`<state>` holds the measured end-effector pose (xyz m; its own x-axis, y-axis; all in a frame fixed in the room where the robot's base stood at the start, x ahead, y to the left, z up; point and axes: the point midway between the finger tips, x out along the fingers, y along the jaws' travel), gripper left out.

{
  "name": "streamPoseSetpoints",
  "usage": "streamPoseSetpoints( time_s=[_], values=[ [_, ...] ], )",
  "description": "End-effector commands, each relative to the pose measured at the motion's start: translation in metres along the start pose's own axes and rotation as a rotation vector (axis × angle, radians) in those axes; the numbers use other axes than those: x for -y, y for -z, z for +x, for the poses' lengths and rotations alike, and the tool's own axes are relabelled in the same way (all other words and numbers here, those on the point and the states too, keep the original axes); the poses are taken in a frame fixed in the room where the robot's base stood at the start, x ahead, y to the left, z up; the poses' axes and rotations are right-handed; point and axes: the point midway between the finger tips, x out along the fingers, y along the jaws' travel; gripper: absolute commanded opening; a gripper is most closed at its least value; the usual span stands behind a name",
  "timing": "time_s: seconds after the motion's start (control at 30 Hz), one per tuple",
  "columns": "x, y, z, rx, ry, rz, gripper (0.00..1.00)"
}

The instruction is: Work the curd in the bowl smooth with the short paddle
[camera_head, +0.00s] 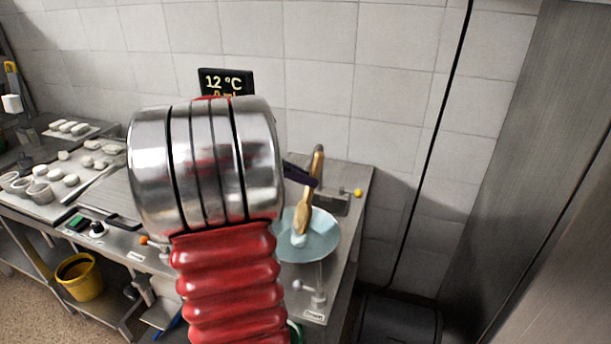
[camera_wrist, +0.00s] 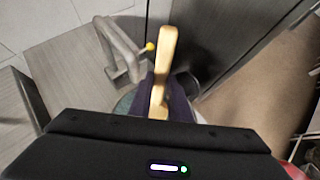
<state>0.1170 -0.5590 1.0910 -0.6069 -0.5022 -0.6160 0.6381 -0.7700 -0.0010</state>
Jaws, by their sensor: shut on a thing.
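A pale blue bowl (camera_head: 322,245) stands on the steel counter, partly hidden behind my arm in the head view. The wooden paddle (camera_head: 303,217) stands steeply tilted, its broad lower end down in the bowl. A small white patch of curd (camera_head: 298,241) shows at the paddle's lower end; the rest is hidden. My gripper (camera_head: 300,176), with dark purple fingers, is shut on the paddle's handle above the bowl. In the wrist view the paddle (camera_wrist: 165,58) rises between the fingers (camera_wrist: 175,101), and only a sliver of the bowl shows.
A metal tap-like fitting with a yellow knob (camera_head: 357,193) stands behind the bowl. A valve handle (camera_head: 310,290) is at the counter's front. Trays with white cheeses and baskets (camera_head: 40,190) are at left. A yellow bucket (camera_head: 78,275) stands below. A tiled wall closes the back.

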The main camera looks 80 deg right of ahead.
Motion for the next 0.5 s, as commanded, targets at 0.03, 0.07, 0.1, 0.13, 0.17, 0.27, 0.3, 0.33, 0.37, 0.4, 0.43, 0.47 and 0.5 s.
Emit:
streamPoseSetpoints(
  time_s=[0.03, 0.07, 0.1, 0.13, 0.17, 0.27, 0.3, 0.33, 0.37, 0.4, 0.43, 0.47, 0.5],
  values=[
    [0.002, 0.000, 0.000, 0.000, 0.000, 0.000, 0.00],
    [0.003, 0.000, 0.000, 0.000, 0.000, 0.001, 0.00],
    [0.004, 0.000, 0.000, 0.000, 0.000, 0.001, 0.00],
    [0.005, 0.000, 0.000, 0.001, 0.000, 0.001, 0.00],
    [0.006, 0.000, 0.000, 0.001, -0.001, 0.002, 0.00],
    [0.009, 0.000, 0.001, 0.001, 0.000, 0.002, 0.00],
    [0.010, 0.001, 0.001, 0.001, 0.000, 0.001, 0.00],
    [0.011, 0.001, 0.001, 0.001, 0.000, 0.001, 0.00],
    [0.012, 0.001, 0.001, 0.001, 0.000, 0.001, 0.00],
    [0.013, 0.001, 0.001, 0.000, 0.000, 0.001, 0.00],
    [0.014, 0.001, 0.001, 0.001, 0.000, 0.001, 0.00],
    [0.015, 0.001, 0.001, 0.001, 0.000, 0.001, 0.00],
    [0.016, 0.001, 0.001, 0.000, 0.000, 0.001, 0.00]
  ],
)
